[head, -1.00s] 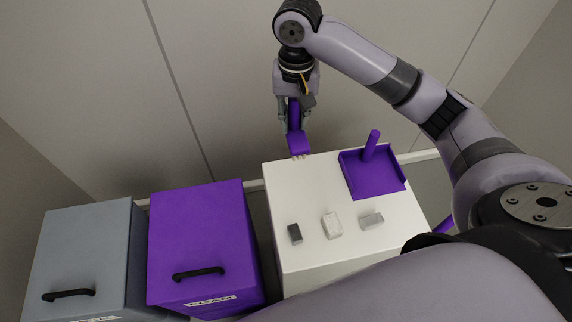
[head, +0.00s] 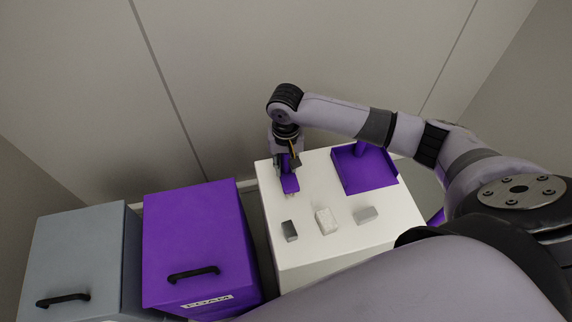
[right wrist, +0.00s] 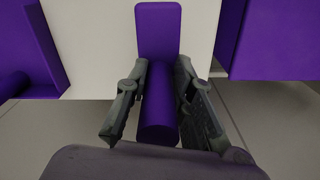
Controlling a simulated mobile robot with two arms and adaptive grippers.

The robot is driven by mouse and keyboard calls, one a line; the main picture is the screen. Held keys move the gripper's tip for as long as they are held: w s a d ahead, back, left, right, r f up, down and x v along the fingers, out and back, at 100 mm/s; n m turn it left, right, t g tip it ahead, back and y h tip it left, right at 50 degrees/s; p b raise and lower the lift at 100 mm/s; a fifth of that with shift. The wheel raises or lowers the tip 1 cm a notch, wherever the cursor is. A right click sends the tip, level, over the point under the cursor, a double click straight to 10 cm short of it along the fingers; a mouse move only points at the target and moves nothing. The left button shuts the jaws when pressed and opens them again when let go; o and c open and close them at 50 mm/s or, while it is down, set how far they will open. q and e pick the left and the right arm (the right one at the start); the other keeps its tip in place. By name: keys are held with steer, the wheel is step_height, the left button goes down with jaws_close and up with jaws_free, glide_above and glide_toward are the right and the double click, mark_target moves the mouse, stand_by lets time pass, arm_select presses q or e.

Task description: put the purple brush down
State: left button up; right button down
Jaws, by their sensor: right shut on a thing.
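The purple brush (head: 290,185) is in my right gripper (head: 286,165), low over the back left part of the white table top (head: 300,256). The head view does not clearly show whether its bristles touch the top. In the right wrist view both fingers of the right gripper (right wrist: 158,98) close around the brush's round handle (right wrist: 158,110), and the flat brush head (right wrist: 158,30) points away beyond them. My left gripper is not in view.
A purple dustpan (head: 365,177) lies at the back right of the top. A dark block (head: 289,231), a speckled pale block (head: 326,221) and a grey block (head: 366,215) lie nearer the front. A purple cabinet (head: 190,240) and a grey-blue cabinet (head: 80,250) stand left.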

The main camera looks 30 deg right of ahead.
steer(key=shift+f, duration=0.4)
steer(key=c, duration=1.4)
jaws_free()
steer(key=shift+f, duration=0.1)
step_height(320, 180, up, 12)
steer(key=shift+r, duration=0.15)
